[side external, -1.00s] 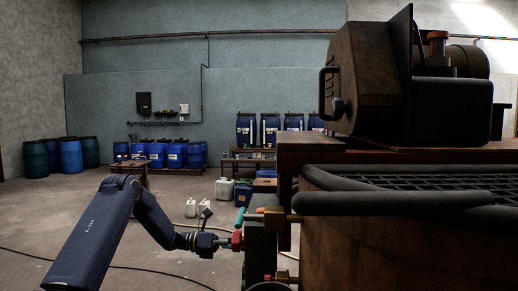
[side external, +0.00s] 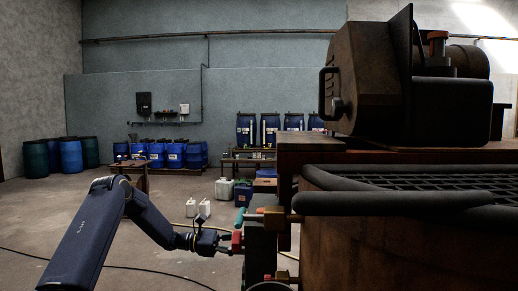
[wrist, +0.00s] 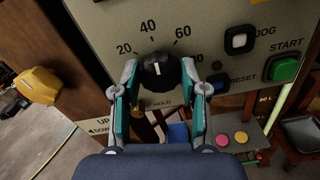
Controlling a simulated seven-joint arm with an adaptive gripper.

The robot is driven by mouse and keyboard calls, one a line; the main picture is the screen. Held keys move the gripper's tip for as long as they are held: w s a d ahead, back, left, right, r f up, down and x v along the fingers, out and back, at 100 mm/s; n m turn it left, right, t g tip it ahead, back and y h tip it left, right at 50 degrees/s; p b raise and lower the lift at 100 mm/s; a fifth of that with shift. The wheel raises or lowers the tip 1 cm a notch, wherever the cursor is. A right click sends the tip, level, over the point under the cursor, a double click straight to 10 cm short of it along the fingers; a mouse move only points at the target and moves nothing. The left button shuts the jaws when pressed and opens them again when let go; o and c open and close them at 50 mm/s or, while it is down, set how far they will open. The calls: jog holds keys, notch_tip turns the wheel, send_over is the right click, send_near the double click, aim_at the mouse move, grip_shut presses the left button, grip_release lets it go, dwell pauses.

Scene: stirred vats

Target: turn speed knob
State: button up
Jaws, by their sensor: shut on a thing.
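The speed knob (wrist: 158,74) is a round black knob with a white pointer line on a pale panel, below printed marks 20, 40 and 60. In the wrist view its pointer aims roughly upward, near the 40. My gripper (wrist: 160,78) has one finger on each side of the knob and is shut on it. In the side view my gripper (side external: 229,246) reaches the front of the machine panel, seen edge-on; the knob cannot be made out there.
A white JOG button (wrist: 239,41), a green START button (wrist: 283,69) and a blue RESET button (wrist: 217,83) sit right of the knob. A yellow part (wrist: 40,85) stands out at the left. The floor behind the arm is mostly open.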

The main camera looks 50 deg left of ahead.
jog(key=m, duration=1.8)
jog(key=shift+m, duration=0.4)
jog(key=o, duration=1.1)
jog(key=shift+o, duration=0.2)
jog(key=v, duration=1.2)
